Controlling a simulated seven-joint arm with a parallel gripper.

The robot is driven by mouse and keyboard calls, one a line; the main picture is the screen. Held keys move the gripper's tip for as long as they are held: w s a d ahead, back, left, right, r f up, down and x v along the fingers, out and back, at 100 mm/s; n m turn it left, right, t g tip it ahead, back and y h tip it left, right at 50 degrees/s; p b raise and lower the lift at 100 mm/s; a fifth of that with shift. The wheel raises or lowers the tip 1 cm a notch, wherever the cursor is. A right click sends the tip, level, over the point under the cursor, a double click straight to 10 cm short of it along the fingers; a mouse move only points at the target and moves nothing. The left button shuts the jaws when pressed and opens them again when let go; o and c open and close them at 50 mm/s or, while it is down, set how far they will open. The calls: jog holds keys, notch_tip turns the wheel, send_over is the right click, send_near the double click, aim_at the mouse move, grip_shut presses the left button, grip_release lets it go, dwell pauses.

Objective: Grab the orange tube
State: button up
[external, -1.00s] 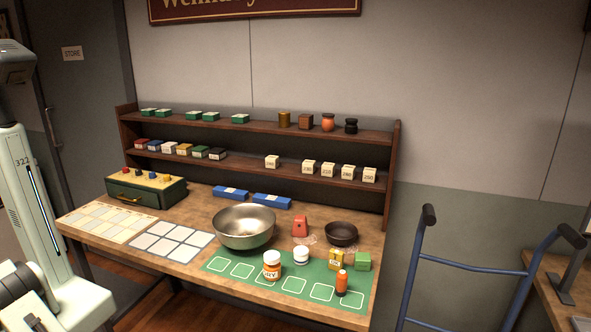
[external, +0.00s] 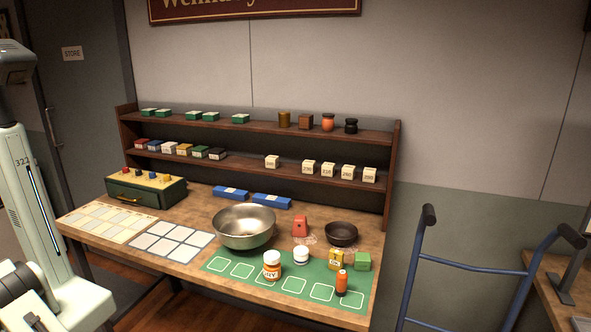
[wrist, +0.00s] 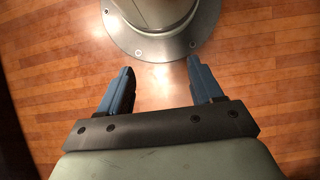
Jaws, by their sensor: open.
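An orange tube (external: 342,281) with a dark lower end stands upright on the green mat (external: 236,283), near the mat's front right corner. My gripper (wrist: 161,80) shows in the wrist view with its two blue fingers spread apart and nothing between them. It points down at the wooden floor beside my round base. My gripper itself does not show in the external view, and the tube does not show in the wrist view.
A metal bowl (external: 244,230) stands further left. A shelf (external: 350,185) backs the table. A blue hand truck (external: 480,267) stands right.

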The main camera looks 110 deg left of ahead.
jog(key=w+r+t, duration=0.2)
jog(key=w+r, duration=0.2)
jog(key=w, duration=0.4)
jog(key=w+a+r+t, duration=0.1)
jog(key=w+r, duration=0.4)
jog(key=w, duration=0.2)
jog(key=w+r+t, duration=0.2)
jog(key=w+r, duration=0.2)
jog(key=w, duration=0.4)
jog(key=w+a+r+n+t, duration=0.1)
jog(key=w+a+r+n, duration=0.1)
jog(key=w+a+r, duration=0.35)
jog(key=w+a+r+n, duration=0.3)
jog(key=w+r, duration=0.3)
jog(key=w, duration=0.4)
notch_tip(320, 180, up, 35)
jog(key=n, duration=1.3)
send_over(341, 284)
jog(key=a, duration=0.2)
jog(key=shift+s+d, duration=0.1)
jog(key=shift+s+f, duration=0.1)
jog(key=shift+f, duration=0.25)
notch_tip(341, 284, down, 13)
jog(key=shift+d+f, duration=0.1)
jog(key=c, duration=0.9)
